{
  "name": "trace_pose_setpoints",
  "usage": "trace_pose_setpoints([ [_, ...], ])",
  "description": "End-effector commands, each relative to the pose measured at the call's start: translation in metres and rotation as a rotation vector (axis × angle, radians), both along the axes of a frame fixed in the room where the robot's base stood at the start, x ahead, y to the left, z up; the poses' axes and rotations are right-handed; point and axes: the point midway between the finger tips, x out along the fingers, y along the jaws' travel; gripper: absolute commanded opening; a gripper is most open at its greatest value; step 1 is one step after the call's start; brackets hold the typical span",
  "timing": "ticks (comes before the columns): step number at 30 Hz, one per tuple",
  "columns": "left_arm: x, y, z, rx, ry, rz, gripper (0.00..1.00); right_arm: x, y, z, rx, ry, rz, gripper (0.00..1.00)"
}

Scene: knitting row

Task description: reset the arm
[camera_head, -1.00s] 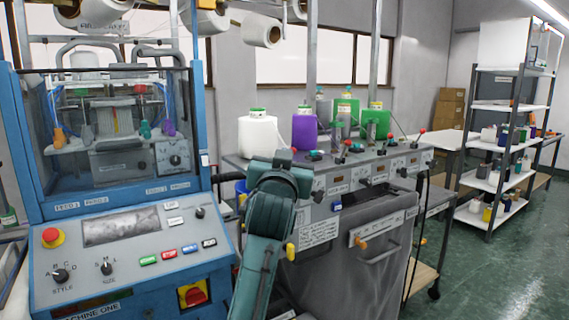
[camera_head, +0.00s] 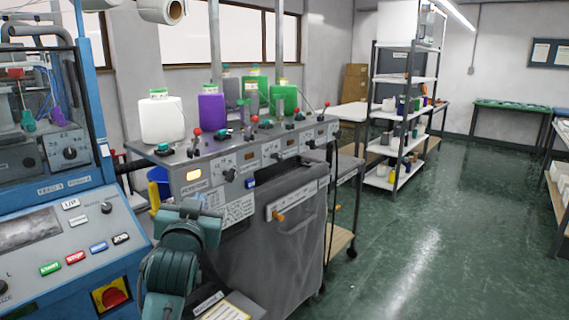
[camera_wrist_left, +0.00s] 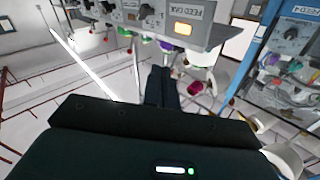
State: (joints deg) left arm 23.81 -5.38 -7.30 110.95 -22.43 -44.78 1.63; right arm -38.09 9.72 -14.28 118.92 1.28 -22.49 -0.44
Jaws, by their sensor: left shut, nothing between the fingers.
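My left arm (camera_head: 180,255) rises from the bottom of the head view, folded, in front of the feed console. Its fingertips cannot be made out there. In the left wrist view my left gripper (camera_wrist_left: 162,86) is shut and empty, its dark fingers together. The wrist view is tilted and shows the console (camera_wrist_left: 150,22) with a lit amber display (camera_wrist_left: 183,28) beyond the fingers, apart from them. My right gripper is in neither view.
The blue machine with a control panel (camera_head: 70,250) stands close on the left. The feed console (camera_head: 240,160) carries several bottles, with a grey bin (camera_head: 275,235) below. A shelf rack (camera_head: 405,120) stands behind. Green floor (camera_head: 430,240) is free on the right.

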Motion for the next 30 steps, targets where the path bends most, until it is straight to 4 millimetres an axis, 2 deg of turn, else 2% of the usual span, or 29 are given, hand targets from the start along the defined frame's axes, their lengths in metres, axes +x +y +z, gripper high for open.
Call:
trace_pose_setpoints([
  [1,-0.011,-0.003,-0.045,0.008,0.064,-0.028,0.00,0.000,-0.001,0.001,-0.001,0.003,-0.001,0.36],
  [3,-0.028,-0.008,-0.096,0.006,0.134,-0.071,0.00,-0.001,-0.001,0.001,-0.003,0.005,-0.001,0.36],
  [5,-0.048,-0.013,-0.137,-0.001,0.192,-0.107,0.00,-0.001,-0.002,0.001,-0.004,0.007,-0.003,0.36],
  [6,-0.063,-0.016,-0.164,-0.008,0.232,-0.131,0.00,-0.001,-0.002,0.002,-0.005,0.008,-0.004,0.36],
  [8,-0.089,-0.021,-0.202,-0.021,0.292,-0.167,0.00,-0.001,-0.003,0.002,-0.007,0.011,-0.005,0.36],
  [9,-0.108,-0.024,-0.226,-0.032,0.334,-0.190,0.00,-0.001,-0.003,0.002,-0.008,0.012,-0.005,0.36],
  [11,-0.140,-0.029,-0.258,-0.052,0.395,-0.222,0.00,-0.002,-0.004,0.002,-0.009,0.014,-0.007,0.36],
  [12,-0.162,-0.032,-0.278,-0.068,0.434,-0.242,0.00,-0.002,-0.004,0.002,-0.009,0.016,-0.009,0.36],
  [15,-0.215,-0.039,-0.317,-0.110,0.523,-0.286,0.00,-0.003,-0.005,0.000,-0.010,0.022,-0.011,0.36],
  [18,-0.258,-0.043,-0.341,-0.147,0.590,-0.314,0.00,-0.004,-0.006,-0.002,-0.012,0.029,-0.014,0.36],
  [21,-0.287,-0.047,-0.353,-0.175,0.634,-0.331,0.00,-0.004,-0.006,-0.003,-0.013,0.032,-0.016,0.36],
  [25,-0.302,-0.049,-0.359,-0.191,0.654,-0.339,0.00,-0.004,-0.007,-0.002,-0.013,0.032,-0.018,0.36],
  [30,-0.303,-0.049,-0.360,-0.192,0.656,-0.338,0.00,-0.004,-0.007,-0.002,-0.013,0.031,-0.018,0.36],
])
